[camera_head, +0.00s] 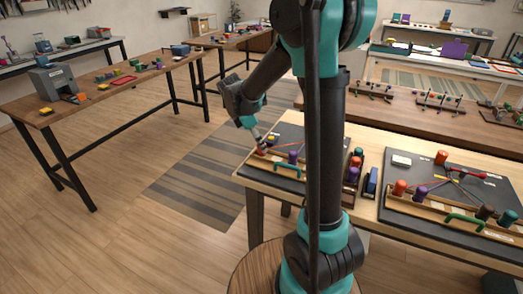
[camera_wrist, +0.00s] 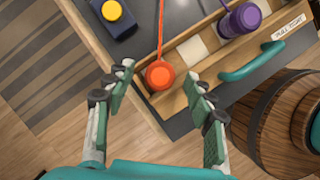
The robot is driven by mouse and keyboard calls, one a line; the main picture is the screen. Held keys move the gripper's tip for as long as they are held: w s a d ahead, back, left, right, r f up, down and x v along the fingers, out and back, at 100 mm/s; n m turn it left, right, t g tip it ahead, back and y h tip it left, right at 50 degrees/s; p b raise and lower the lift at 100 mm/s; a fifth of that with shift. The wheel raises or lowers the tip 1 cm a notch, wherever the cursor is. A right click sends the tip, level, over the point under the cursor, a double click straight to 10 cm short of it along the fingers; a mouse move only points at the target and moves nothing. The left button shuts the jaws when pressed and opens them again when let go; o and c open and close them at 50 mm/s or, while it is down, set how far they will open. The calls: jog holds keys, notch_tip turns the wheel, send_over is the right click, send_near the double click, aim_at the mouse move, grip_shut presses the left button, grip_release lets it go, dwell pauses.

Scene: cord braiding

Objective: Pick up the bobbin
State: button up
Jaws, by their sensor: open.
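An orange bobbin (camera_wrist: 160,75) with a round ringed end shows in the wrist view, with an orange cord running from it up the picture. It sits at the left end of a wooden rack (camera_wrist: 180,97) on a dark board. My gripper (camera_wrist: 160,74) is open, with one fingertip on each side of the bobbin and a gap on both sides. In the head view my gripper (camera_head: 261,146) is low over the left corner of the near board, largely covering the orange bobbin. A purple bobbin (camera_wrist: 246,17) stands further along the rack, also in the head view (camera_head: 293,156).
A teal handle (camera_wrist: 252,62) is fixed to the rack's front. A dark box with a yellow button (camera_wrist: 112,12) lies at the upper left. A wooden barrel (camera_wrist: 268,115) stands in front. A second board (camera_head: 430,232) with bobbins lies to the right.

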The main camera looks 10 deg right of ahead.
jog(key=shift+x, duration=1.05)
grip_shut()
